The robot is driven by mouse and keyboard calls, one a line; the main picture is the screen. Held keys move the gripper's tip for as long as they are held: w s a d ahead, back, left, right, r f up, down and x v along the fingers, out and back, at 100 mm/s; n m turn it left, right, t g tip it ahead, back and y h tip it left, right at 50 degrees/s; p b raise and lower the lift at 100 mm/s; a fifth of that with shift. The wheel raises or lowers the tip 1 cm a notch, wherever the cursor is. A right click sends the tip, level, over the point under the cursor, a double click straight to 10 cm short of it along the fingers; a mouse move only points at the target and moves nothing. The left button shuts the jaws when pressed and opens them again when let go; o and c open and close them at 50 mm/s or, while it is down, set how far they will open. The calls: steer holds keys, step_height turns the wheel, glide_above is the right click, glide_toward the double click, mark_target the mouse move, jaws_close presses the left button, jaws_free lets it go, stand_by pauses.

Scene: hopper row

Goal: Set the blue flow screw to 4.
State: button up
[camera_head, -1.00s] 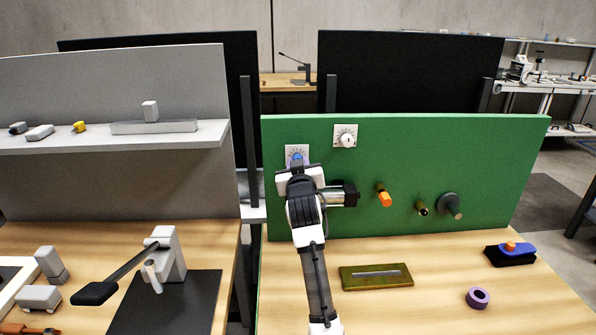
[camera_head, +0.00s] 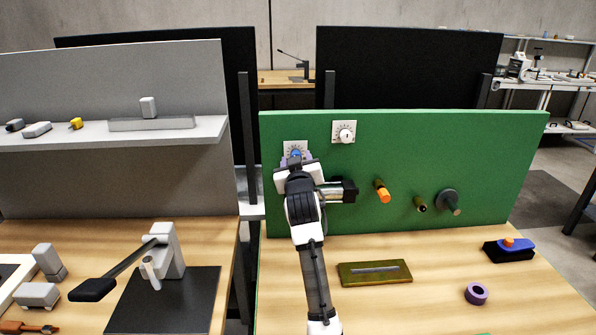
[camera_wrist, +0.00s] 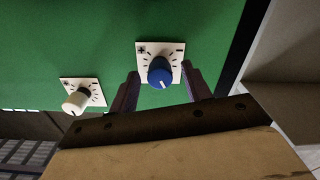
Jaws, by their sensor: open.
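The blue flow screw (camera_wrist: 160,72) is a round knob on a white scale plate (camera_wrist: 174,51) with tick marks and plus and minus signs. A white line on its face points down in the wrist view. In the head view the screw (camera_head: 296,154) shows just above my gripper (camera_head: 296,162), partly covered by it. In the wrist view my gripper (camera_wrist: 160,74) is open, with one finger on each side of the screw. Gaps seem to show between fingers and knob; I cannot tell about contact. No scale numbers are readable.
A white knob on its own plate (camera_head: 344,132) sits close by on the green panel (camera_head: 400,140). An orange-tipped knob (camera_head: 383,195), a small dark knob (camera_head: 421,207) and a grey round knob (camera_head: 447,201) are lower right. A brass-coloured plate (camera_head: 376,281) lies on the table.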

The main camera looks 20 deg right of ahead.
steer(key=v, duration=1.3)
steer(key=shift+s, duration=0.15)
stand_by(1.1)
